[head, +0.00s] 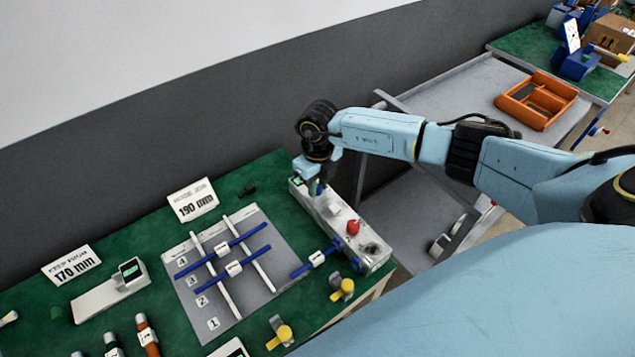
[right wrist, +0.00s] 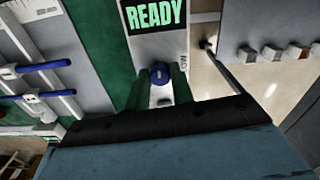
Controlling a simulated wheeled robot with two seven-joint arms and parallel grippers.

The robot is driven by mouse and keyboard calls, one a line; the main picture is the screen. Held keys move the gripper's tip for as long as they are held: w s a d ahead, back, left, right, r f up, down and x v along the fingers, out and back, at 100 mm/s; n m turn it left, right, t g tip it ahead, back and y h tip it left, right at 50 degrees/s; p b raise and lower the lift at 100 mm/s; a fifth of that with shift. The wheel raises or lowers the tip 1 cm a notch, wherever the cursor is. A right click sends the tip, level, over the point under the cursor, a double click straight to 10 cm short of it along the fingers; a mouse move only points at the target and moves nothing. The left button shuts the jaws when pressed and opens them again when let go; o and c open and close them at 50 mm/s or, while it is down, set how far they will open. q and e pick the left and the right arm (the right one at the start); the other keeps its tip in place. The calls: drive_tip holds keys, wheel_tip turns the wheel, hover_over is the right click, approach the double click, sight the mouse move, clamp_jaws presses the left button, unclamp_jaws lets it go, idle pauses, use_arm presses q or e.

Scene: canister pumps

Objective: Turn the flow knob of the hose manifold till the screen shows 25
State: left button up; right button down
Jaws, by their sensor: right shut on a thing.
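The hose manifold appears to be the long pale box (head: 338,218) at the right end of the green table. Its small screen (head: 299,181) is too small to read in the head view. In the right wrist view the screen (right wrist: 155,14) reads READY, with no number visible. A blue knob (right wrist: 161,72) sits below that screen. My right gripper (head: 316,188) reaches down onto the box near the screen. In the right wrist view its green fingers (right wrist: 161,80) stand on both sides of the blue knob, shut on it. My left gripper is not in view.
A grey board (head: 242,295) with white rails and blue rods lies to the left. Yellow-topped fittings (head: 343,289) stand near the table's front edge. An orange tray (head: 536,100) rests on a grey cart.

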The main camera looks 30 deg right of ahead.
sight(319, 187)
drive_tip(key=m+p, duration=0.2)
drive_tip(key=m, duration=0.3)
drive_tip(key=shift+r+m, duration=0.15)
drive_tip(key=shift+m, duration=0.15)
drive_tip(key=m+p, duration=0.3)
drive_tip(key=m, duration=0.2)
drive_tip(key=shift+m, duration=0.3)
idle(0.3)
drive_tip(key=c, duration=1.2)
unclamp_jaws()
wheel_tip(319, 187, up, 13)
drive_tip(key=shift+r+p, duration=0.15)
drive_tip(key=shift+p, duration=0.15)
drive_tip(key=shift+s+d, duration=0.1)
